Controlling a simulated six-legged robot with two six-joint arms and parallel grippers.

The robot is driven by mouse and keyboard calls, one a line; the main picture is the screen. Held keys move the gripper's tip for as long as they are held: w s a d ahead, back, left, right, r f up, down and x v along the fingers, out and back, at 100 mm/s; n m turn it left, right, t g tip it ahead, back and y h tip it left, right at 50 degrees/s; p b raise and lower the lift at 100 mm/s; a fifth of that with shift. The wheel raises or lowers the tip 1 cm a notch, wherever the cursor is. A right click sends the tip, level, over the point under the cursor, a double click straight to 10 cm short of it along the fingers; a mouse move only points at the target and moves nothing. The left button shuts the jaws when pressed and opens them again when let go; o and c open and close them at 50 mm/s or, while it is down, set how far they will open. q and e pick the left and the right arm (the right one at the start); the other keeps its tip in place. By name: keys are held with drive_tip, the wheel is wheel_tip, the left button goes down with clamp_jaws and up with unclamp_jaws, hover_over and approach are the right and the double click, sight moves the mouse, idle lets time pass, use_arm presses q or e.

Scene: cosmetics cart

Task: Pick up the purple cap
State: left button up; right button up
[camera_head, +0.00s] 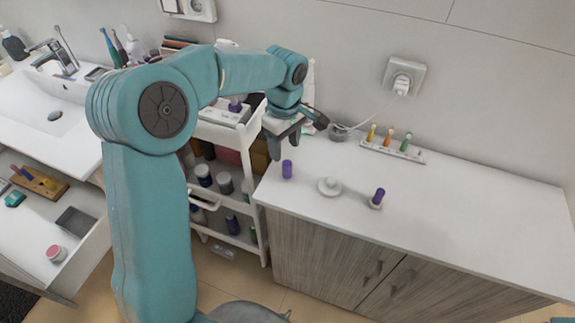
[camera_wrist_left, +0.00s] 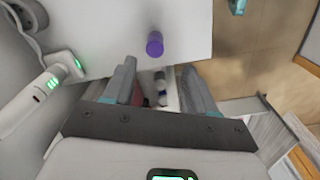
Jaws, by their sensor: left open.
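A small purple cap (camera_head: 287,169) stands upright near the left end of the white countertop (camera_head: 460,215). In the left wrist view the purple cap (camera_wrist_left: 155,44) lies just beyond my fingertips, roughly in line with the gap between them. My left gripper (camera_head: 284,139) is open and empty, above and behind the cap in the head view; it also shows in the left wrist view (camera_wrist_left: 156,72) with its fingers apart. A second purple piece (camera_head: 379,195) stands on a small base to the right.
A round white lidded thing (camera_head: 329,186) sits between the two purple pieces. A white rack (camera_head: 392,150) with several coloured heads stands by the wall, near a socket (camera_head: 403,76) with a cable. A shelved cart (camera_head: 228,185) adjoins the counter's left end. The counter's right is clear.

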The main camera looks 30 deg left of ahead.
sight(287, 163)
use_arm(q)
drive_tip(key=f, duration=0.3)
drive_tip(key=shift+w+d+f, duration=0.2)
drive_tip(key=shift+w, duration=0.15)
drive_tip(key=shift+s+a+f, duration=0.1)
drive_tip(key=shift+s+f, duration=0.25)
drive_tip(key=shift+s, duration=0.15)
drive_tip(key=f+p, duration=0.1)
drive_tip(key=f, duration=0.1)
drive_tip(key=w+f+p, duration=0.1)
drive_tip(key=f, duration=0.2)
drive_tip(key=shift+w, duration=0.2)
drive_tip(key=shift+s+a, duration=0.1)
drive_tip(key=shift+s, duration=0.25)
drive_tip(key=shift+w+f, duration=0.15)
drive_tip(key=shift+w, duration=0.15)
drive_tip(key=c, duration=1)
drive_tip(key=shift+s, duration=0.25)
clamp_jaws()
drive_tip(key=shift+w, duration=0.1)
